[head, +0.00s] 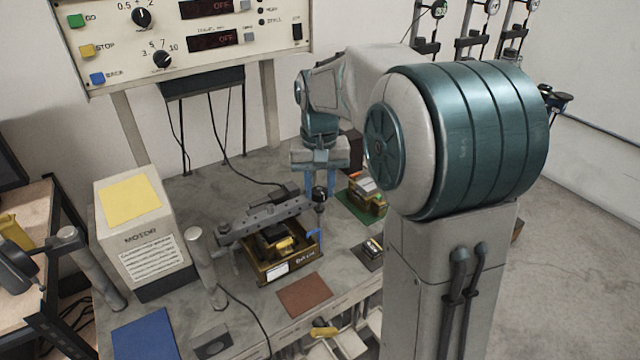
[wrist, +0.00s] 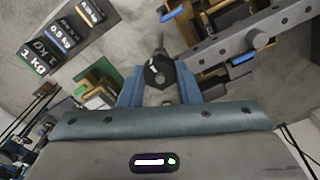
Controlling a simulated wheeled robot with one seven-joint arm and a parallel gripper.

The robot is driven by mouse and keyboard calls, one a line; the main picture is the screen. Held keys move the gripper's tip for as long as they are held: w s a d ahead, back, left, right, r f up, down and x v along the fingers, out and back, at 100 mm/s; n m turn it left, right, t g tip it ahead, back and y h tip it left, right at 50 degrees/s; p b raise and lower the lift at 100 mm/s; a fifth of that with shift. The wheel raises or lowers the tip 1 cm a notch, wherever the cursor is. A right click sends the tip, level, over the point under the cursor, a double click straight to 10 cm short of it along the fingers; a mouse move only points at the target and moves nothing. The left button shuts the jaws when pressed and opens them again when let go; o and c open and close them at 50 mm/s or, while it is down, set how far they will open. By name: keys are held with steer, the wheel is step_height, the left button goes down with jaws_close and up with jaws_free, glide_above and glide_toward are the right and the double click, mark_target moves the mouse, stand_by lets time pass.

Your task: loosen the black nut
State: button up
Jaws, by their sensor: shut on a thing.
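The black nut (wrist: 160,72) is a dark hexagonal piece with a pale mark on it, between the two blue fingers of my gripper (wrist: 160,88) in the wrist view. The fingers are shut on its two sides. In the head view my gripper (head: 320,186) points down over the right end of a grey perforated lever bar (head: 265,220). A dark round piece, which looks like the nut (head: 320,194), shows there between the fingers. The lever bar also shows in the wrist view (wrist: 225,45). How far the fingers reach down around the nut is hidden.
A brass-coloured tray (head: 270,274) stands under the lever bar. A motor box (head: 139,234) and metal posts (head: 203,262) stand left. A control panel (head: 190,35) is above.

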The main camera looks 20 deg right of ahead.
steer(key=n, duration=0.4)
steer(key=shift+r+n, duration=0.1)
steer(key=shift+n, duration=0.2)
steer(key=shift+d+n, duration=0.1)
steer(key=shift+n, duration=1.8)
steer(key=o, duration=1)
step_height(320, 180, up, 14)
steer(key=shift+f, duration=0.15)
